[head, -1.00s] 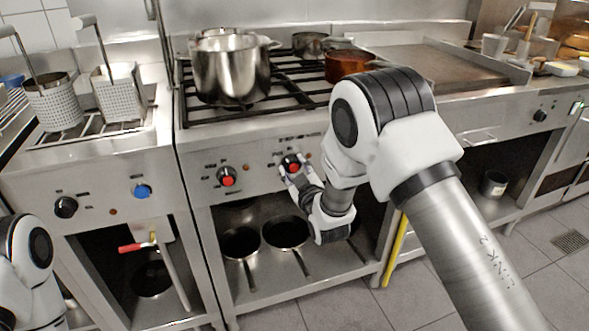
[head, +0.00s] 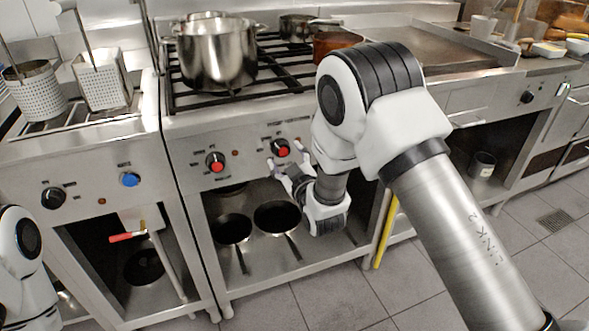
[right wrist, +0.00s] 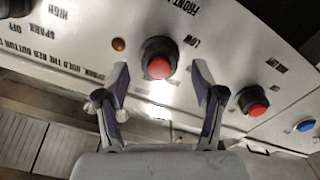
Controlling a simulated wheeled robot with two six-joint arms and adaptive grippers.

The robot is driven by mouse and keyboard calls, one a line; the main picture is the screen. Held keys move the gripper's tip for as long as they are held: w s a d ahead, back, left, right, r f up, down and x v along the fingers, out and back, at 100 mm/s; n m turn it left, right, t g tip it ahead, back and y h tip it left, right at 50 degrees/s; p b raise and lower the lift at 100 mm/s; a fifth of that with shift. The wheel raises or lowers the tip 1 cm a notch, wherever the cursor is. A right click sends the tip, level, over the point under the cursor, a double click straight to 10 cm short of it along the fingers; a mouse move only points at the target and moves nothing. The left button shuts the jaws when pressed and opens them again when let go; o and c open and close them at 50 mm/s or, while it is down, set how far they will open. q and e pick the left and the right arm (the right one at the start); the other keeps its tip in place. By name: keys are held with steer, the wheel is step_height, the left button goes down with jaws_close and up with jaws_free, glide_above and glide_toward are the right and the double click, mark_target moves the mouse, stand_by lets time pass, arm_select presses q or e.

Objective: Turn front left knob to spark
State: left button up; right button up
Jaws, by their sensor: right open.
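The stove front has two black knobs with red buttons. One knob (head: 215,162) is at the left; the other knob (head: 281,149) is to its right, with my right gripper (head: 287,166) just below and in front of it. In the right wrist view this second knob (right wrist: 158,60) lies just beyond and between the two spread fingertips (right wrist: 161,72). The gripper is open and empty; I see no clear contact. A partly cut-off label by the knob begins "FRONT". The left red-button knob (right wrist: 252,101) is at the right there. My left gripper is out of frame.
A large steel pot (head: 217,58) and a copper pan (head: 336,43) stand on the burner grates. Pans (head: 275,216) lie on the shelf below.

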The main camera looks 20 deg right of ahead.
steer(key=s, duration=0.9)
steer(key=shift+s+d, duration=0.15)
steer(key=shift+s, duration=0.25)
steer(key=s+d+f+m+g+h, duration=0.15)
steer(key=s+f+g, duration=0.45)
steer(key=s+f, duration=0.7)
steer(key=s+d+f+m+g+y, duration=0.1)
steer(key=s+d+f+m+g, duration=0.2)
steer(key=s+f+g, duration=0.9)
steer(key=s+f+m, duration=0.2)
steer(key=s+f, duration=0.5)
steer(key=s, duration=0.2)
step_height(320, 180, up, 18)
steer(key=p, duration=1.7)
steer(key=shift+w+a+p, duration=0.15)
steer(key=shift+w+p, duration=0.2)
steer(key=shift+p, duration=0.05)
